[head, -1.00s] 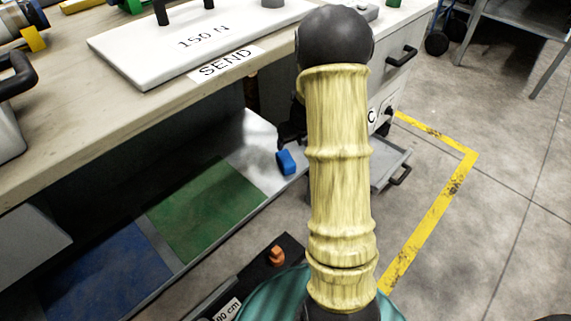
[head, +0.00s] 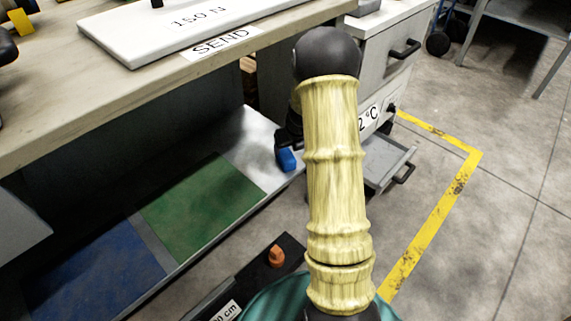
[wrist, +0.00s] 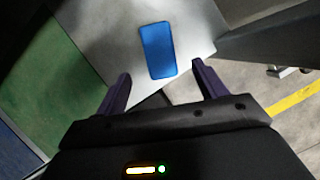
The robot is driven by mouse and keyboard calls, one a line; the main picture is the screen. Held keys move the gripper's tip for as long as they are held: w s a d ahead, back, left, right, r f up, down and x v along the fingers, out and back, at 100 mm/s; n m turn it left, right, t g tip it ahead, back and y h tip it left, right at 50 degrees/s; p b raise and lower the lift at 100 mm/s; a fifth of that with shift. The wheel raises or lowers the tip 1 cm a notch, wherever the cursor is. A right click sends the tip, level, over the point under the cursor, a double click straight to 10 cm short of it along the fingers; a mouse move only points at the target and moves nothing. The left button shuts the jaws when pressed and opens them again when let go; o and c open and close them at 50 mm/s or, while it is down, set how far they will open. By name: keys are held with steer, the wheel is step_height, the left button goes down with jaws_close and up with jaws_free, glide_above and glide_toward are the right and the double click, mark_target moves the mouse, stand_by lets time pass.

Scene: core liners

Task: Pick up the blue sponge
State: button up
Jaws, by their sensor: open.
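The blue sponge (wrist: 158,50) lies on the bare grey-white section of the low shelf, near its front edge. It also shows in the head view (head: 287,160), partly covered by my dark gripper (head: 290,137). In the wrist view my gripper (wrist: 162,85) has its two dark purple fingers spread apart, one to the left and one to the right. The sponge sits ahead of the fingertips, roughly centred between them and apart from both.
The shelf has a green section (head: 202,205) and a blue section (head: 95,272) to the left. The worktop (head: 130,88) overhangs the shelf. An open drawer (head: 388,163) juts out at right. Yellow tape (head: 430,235) marks the clear floor.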

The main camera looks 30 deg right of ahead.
mark_target(286, 154)
steer(key=shift+b+x, duration=0.6)
steer(key=shift+x, duration=1.1)
steer(key=b+x, duration=0.4)
steer(key=x, duration=0.1)
steer(key=shift+w+b, duration=0.15)
steer(key=shift+b, duration=0.2)
steer(key=c, duration=1.1)
steer(key=shift+c, duration=0.2)
step_height(286, 154, up, 10)
steer(key=p, duration=0.7)
